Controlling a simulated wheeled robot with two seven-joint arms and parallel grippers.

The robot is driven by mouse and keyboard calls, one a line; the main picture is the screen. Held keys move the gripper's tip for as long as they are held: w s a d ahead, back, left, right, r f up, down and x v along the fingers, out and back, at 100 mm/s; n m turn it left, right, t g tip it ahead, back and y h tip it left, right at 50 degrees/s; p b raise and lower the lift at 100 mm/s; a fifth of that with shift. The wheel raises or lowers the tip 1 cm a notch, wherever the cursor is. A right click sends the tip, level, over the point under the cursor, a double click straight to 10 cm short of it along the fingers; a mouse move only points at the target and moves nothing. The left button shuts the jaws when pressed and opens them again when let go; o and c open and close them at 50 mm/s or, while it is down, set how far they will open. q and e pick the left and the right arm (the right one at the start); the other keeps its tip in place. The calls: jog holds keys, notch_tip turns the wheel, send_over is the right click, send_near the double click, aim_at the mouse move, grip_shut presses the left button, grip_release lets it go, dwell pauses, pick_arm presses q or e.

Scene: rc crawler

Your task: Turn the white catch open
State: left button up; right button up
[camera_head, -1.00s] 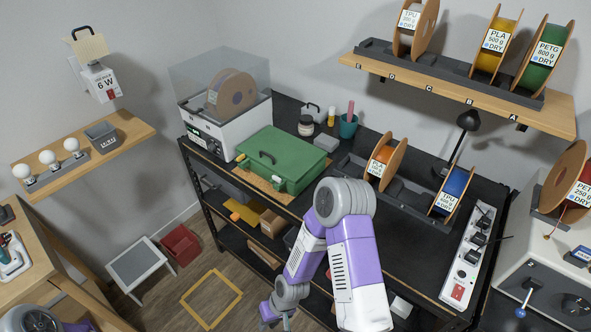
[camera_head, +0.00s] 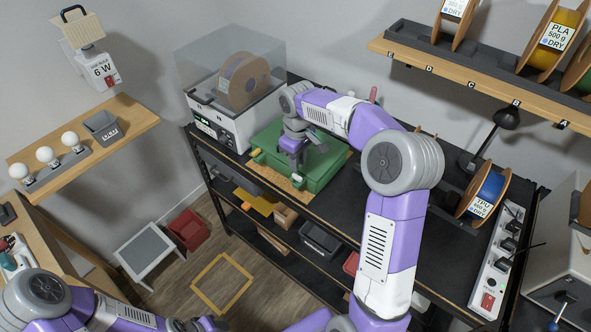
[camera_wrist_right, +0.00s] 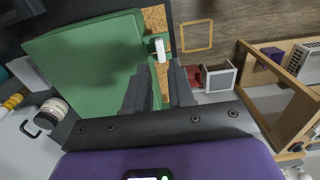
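The green case (camera_head: 328,168) lies closed on the black bench top. In the right wrist view, the case (camera_wrist_right: 85,65) fills the left part. The white catch (camera_wrist_right: 161,50) sits on a green bracket at its edge, upright in that picture. My left gripper (camera_head: 205,324) is low at the bottom edge, only partly visible.
A white filament dryer (camera_head: 235,118) with a clear lid stands left of the case. The spool shelf (camera_head: 470,75) overhangs at the back right. A power strip (camera_head: 497,262) lies at the bench's right end. Bins stand on the lower shelf.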

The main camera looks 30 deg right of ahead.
aim_at(297, 176)
notch_tip(297, 176, down, 6)
jog(key=shift+r, duration=0.2)
grip_shut()
